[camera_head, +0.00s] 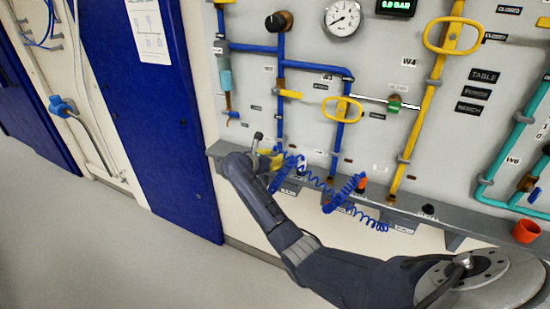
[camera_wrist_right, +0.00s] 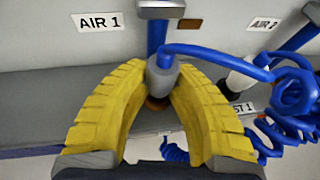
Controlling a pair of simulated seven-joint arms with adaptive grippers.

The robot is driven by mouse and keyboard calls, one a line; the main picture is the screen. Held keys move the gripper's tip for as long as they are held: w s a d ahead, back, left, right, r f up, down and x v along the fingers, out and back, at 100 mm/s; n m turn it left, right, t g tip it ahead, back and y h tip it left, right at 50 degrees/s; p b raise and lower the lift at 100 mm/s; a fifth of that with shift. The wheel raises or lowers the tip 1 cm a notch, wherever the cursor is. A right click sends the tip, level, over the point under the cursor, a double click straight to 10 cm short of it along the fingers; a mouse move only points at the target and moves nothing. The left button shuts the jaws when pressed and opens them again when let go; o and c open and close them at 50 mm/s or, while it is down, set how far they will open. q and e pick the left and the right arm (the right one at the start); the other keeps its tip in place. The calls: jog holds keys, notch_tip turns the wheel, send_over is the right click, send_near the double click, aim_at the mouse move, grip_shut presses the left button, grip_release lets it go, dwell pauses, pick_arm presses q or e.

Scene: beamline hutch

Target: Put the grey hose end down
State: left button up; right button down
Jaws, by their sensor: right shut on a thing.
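My right gripper (camera_wrist_right: 161,82) has its yellow fingers closed around the grey hose end (camera_wrist_right: 162,72), with a blue hose leaving it to the right. The hose end is below a blue pipe, beside the AIR 1 label (camera_wrist_right: 97,22). A brown-orange part shows just under it between the fingers; I cannot tell whether it belongs to the hose end or the ledge. In the head view my right gripper (camera_head: 269,160) is at the left part of the grey ledge (camera_head: 330,202), and its fingers largely hide the hose end. My left gripper is not in view.
Blue coiled hose (camera_head: 345,200) hangs along the ledge, close right of the gripper. A pale second hose end (camera_wrist_right: 243,72) is near the AIR 2 label (camera_wrist_right: 263,24). Pipes and yellow valve handles (camera_head: 342,109) cover the panel above. An orange cup (camera_head: 525,231) stands at the right.

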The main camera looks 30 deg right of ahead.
jog(key=shift+f, duration=0.25)
jog(key=shift+f, duration=0.15)
jog(key=c, duration=1.2)
grip_release()
